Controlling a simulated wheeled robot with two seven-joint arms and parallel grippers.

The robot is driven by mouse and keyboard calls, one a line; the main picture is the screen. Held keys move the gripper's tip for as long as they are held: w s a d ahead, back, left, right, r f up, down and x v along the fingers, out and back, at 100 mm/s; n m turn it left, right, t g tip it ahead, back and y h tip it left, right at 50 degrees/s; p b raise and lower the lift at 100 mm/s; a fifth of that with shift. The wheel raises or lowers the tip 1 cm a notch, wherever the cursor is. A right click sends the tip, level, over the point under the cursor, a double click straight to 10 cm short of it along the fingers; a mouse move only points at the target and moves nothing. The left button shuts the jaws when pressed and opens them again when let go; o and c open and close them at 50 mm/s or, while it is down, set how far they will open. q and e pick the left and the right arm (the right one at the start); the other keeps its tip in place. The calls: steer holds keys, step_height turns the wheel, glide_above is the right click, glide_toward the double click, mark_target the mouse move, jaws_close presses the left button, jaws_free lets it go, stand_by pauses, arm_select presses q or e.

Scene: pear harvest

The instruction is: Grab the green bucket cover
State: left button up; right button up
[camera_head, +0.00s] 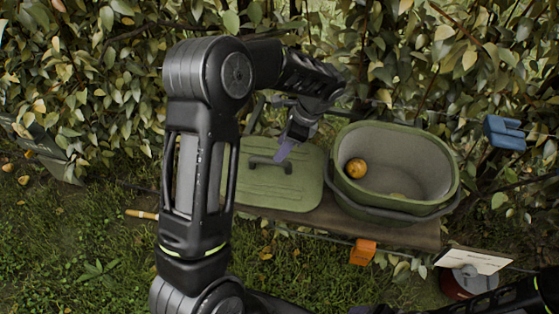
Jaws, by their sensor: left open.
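The green bucket cover (272,186) lies flat on a low bench, with a dark raised handle (270,163) across its top. My left gripper (286,150) is above the cover, close to the right end of the handle; it is open, with a purplish finger pointing down. I cannot tell whether a finger touches the handle. The left part of the cover is hidden behind my left arm. The green bucket (443,196) stands open to the right of the cover, with one yellow-orange pear (356,168) inside. My right gripper is not in view.
The bench (310,218) is narrow, and the bucket stands at its right part. An orange item (363,252) is at its front edge. A blue object (505,133) hangs at the right. Dense foliage closes the back; grass lies in front.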

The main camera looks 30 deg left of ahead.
mark_target(271, 159)
arm_select(q)
steer(key=shift+s+r, duration=0.1)
steer(key=shift+s, duration=0.15)
steer(key=shift+x, duration=1.35)
steer(key=shift+w, duration=0.1)
steer(key=p+x, duration=0.2)
steer(key=x, duration=0.2)
steer(key=shift+a+f, duration=0.25)
steer(key=shift+f, duration=0.3)
jaws_close()
